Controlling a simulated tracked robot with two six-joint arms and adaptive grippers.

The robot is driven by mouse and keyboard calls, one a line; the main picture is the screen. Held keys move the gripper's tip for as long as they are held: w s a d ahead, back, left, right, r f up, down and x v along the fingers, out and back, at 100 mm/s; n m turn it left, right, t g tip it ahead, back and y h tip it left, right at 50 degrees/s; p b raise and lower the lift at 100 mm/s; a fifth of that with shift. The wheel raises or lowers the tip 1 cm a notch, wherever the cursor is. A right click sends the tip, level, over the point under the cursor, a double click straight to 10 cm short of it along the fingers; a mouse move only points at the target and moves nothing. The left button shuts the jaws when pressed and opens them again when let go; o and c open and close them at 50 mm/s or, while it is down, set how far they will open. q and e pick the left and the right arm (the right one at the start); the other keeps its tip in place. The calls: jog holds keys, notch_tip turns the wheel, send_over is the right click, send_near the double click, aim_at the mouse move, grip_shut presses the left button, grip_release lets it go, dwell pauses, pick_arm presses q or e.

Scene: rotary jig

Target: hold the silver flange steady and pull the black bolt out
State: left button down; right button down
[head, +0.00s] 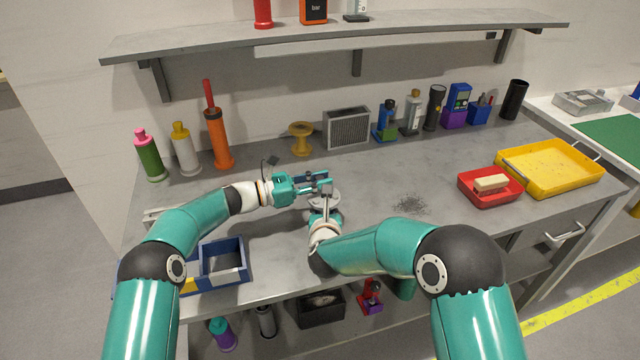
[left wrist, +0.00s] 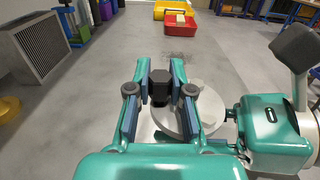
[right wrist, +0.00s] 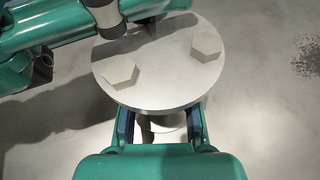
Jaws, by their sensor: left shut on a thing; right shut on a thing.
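The silver flange (right wrist: 158,70) is a round disc with two silver hex heads on top, on the bench; it also shows in the head view (head: 331,203) and the left wrist view (left wrist: 208,112). My right gripper (right wrist: 160,118) is shut on the flange, its fingers on either side of the part under the disc. The black bolt (left wrist: 160,85) has a hex head. My left gripper (left wrist: 160,92) is shut on it over the flange's edge; it also shows in the head view (head: 322,184). The bolt's lower end is hidden, so I cannot tell whether it sits in the flange.
A blue divided bin (head: 222,262) stands at the front left. A red tray (head: 490,200) with a pale block and a yellow tray (head: 555,172) are at the right. Bottles, a yellow spool (head: 301,138) and a grey vent box (head: 346,129) line the back.

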aim_at(320, 178)
pick_arm(q)
jog(key=shift+w+a+r, duration=0.1)
jog(key=shift+a+r, duration=0.05)
jog(key=shift+r, duration=1.15)
pick_arm(e)
jog(key=shift+s+f, duration=0.1)
jog(key=shift+f, duration=0.15)
pick_arm(q)
jog(key=shift+r, duration=1.8)
pick_arm(e)
jog(key=shift+r, duration=0.1)
jog(key=c, duration=0.8)
grip_release()
jog(key=shift+r, duration=0.1)
jog(key=v, duration=1.1)
jog(key=shift+s+r, duration=0.1)
jog(key=shift+s, duration=0.2)
pick_arm(q)
jog(key=shift+s+f, duration=0.1)
jog(key=shift+s, duration=0.1)
pick_arm(e)
jog(key=shift+s+d, duration=0.1)
jog(key=shift+s, duration=0.1)
